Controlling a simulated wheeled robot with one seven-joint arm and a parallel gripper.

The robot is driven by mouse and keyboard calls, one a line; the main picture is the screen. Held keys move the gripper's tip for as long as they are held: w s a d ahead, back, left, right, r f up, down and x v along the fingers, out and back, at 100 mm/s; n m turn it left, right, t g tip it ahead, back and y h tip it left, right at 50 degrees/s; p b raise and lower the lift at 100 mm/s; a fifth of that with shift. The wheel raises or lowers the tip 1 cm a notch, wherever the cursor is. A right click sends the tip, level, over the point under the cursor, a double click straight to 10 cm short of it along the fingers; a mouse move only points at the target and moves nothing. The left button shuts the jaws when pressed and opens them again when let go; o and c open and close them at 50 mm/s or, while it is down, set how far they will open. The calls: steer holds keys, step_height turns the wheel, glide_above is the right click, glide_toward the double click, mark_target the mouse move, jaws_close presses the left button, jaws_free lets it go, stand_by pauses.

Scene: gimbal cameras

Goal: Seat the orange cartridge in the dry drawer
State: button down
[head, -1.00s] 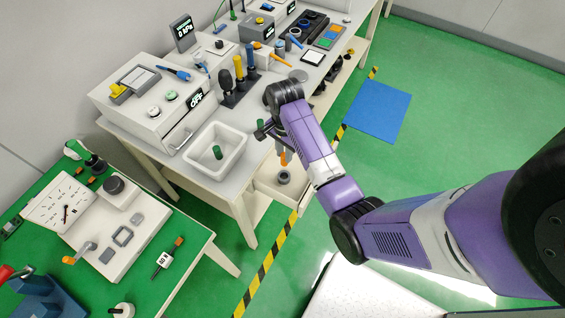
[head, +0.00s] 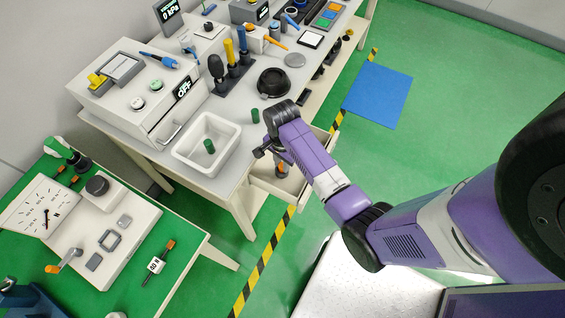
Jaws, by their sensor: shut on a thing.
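The orange cartridge (head: 282,169) is held upright below my gripper (head: 278,158), which is shut on it. The drawer (head: 263,184) is pulled out under the bench's front edge, with pale walls. A dark grey round socket (head: 281,177) is on the drawer's floor. The cartridge's lower end is at or just above the socket; from this view I cannot tell whether it is inside. My wrist and arm hide part of the drawer and the fingertips.
A white tub (head: 232,138) with a green cylinder (head: 209,146) stands on the bench beside my gripper. Another green cylinder (head: 255,116) and a black round dish (head: 273,83) stand near my wrist. The floor right of the drawer is clear.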

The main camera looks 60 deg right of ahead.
steer(key=shift+f, duration=0.1)
steer(key=c, duration=1.2)
jaws_free()
steer(key=shift+c, duration=0.2)
